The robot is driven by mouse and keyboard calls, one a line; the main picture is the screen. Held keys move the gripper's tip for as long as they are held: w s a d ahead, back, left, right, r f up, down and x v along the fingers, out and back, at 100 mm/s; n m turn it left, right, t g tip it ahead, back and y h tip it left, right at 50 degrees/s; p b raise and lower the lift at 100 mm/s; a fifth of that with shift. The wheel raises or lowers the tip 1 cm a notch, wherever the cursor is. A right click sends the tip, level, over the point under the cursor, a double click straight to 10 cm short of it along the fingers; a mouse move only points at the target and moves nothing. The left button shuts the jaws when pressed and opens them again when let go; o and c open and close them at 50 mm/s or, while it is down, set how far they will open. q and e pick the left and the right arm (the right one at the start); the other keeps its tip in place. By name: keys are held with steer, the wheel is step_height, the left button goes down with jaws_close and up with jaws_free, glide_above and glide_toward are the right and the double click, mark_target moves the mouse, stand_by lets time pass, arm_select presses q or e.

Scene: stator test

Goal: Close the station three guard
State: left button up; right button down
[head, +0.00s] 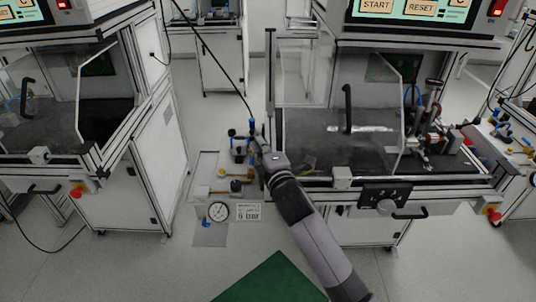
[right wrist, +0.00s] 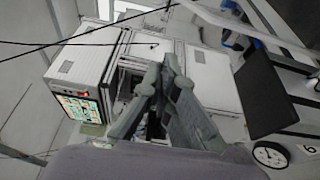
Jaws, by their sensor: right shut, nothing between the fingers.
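The right-hand station in the head view has a clear guard panel (head: 375,95) with a black upright bar handle (head: 347,108). The panel stands over a dark work bed (head: 310,135); I cannot tell whether it is fully closed. No station number is readable there. My right gripper (head: 258,146) is just left of this station, beside the valve panel and apart from the handle. Its fingers, seen in the right wrist view (right wrist: 160,75), are together and empty. The left station has its own clear guard with a black handle (head: 27,95). My left gripper is not in view.
A valve panel with blue and brass fittings (head: 236,184), a pressure gauge (head: 218,211) and a 6 bar sign (head: 248,213) stands between the stations. A black cable (head: 215,60) hangs above it. A drawer handle (head: 408,214) juts from the right station's front.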

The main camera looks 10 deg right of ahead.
steer(key=d, duration=0.1)
steer(key=d+p, duration=0.1)
steer(key=d, duration=0.2)
steer(key=shift+s, duration=0.3)
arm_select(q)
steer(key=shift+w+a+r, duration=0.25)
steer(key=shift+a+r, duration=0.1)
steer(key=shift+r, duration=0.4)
arm_select(e)
steer(key=shift+w, duration=0.1)
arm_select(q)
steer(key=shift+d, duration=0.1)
arm_select(e)
steer(key=shift+d, duration=0.1)
